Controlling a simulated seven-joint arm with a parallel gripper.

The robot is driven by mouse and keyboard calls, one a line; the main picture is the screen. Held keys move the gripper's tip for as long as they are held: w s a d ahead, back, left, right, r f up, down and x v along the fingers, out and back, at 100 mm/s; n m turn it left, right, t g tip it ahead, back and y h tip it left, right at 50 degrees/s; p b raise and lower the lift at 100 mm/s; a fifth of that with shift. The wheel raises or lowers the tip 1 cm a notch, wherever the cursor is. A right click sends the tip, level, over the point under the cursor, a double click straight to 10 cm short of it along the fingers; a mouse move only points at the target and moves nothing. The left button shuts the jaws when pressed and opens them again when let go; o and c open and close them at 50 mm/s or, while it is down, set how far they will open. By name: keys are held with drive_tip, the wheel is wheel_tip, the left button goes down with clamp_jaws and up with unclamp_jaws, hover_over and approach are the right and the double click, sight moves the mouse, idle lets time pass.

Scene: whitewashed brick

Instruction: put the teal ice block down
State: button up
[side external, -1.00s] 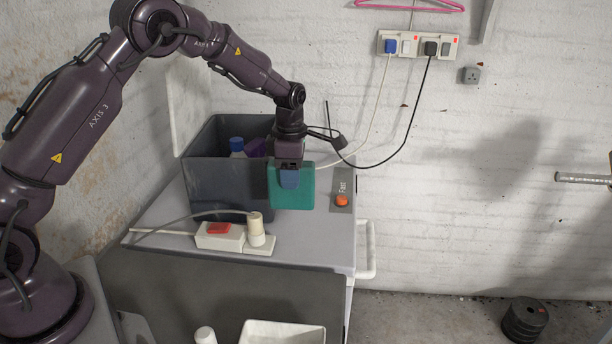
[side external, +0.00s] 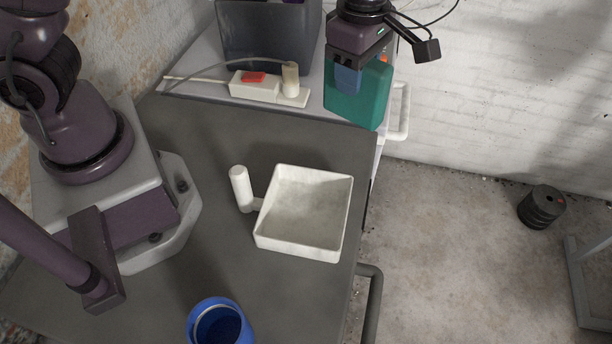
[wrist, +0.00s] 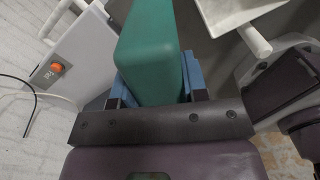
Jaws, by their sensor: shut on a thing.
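The teal ice block (side external: 357,97) hangs upright from my gripper (side external: 348,82), in front of the right end of the light grey cart top. My gripper points down, with its blue fingers shut on the block's upper part. In the wrist view the block (wrist: 150,45) sits between the two fingers of my gripper (wrist: 160,85). The block's lower end overlaps the cart's edge in the side view. It looks raised, but its exact height cannot be told.
A white tray (side external: 305,212) with a handle sits on the dark table (side external: 210,240). A blue container (side external: 220,322) stands at the front. A dark grey bin (side external: 268,40) and a power strip (side external: 268,88) are on the cart. Bare table lies around the tray.

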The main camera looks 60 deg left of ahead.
drive_tip(key=s+d+f+m, duration=0.1)
drive_tip(key=s+d+m, duration=0.15)
drive_tip(key=s, duration=0.35)
drive_tip(key=s+d+f+m, duration=0.1)
drive_tip(key=s+d+m, duration=0.1)
drive_tip(key=s+d, duration=0.25)
drive_tip(key=shift+n, duration=0.25)
drive_tip(key=shift+s+a+f, duration=0.15)
drive_tip(key=shift+s+f, duration=0.15)
drive_tip(key=shift+f, duration=1.5)
drive_tip(key=shift+s+a+f, duration=0.15)
drive_tip(key=shift+s+f, duration=0.15)
drive_tip(key=shift+f, duration=1.45)
drive_tip(key=shift+s+a+f, duration=0.15)
drive_tip(key=shift+s+f, duration=0.15)
drive_tip(key=shift+f, duration=1.5)
drive_tip(key=o, duration=1.2)
drive_tip(key=shift+f, duration=0.15)
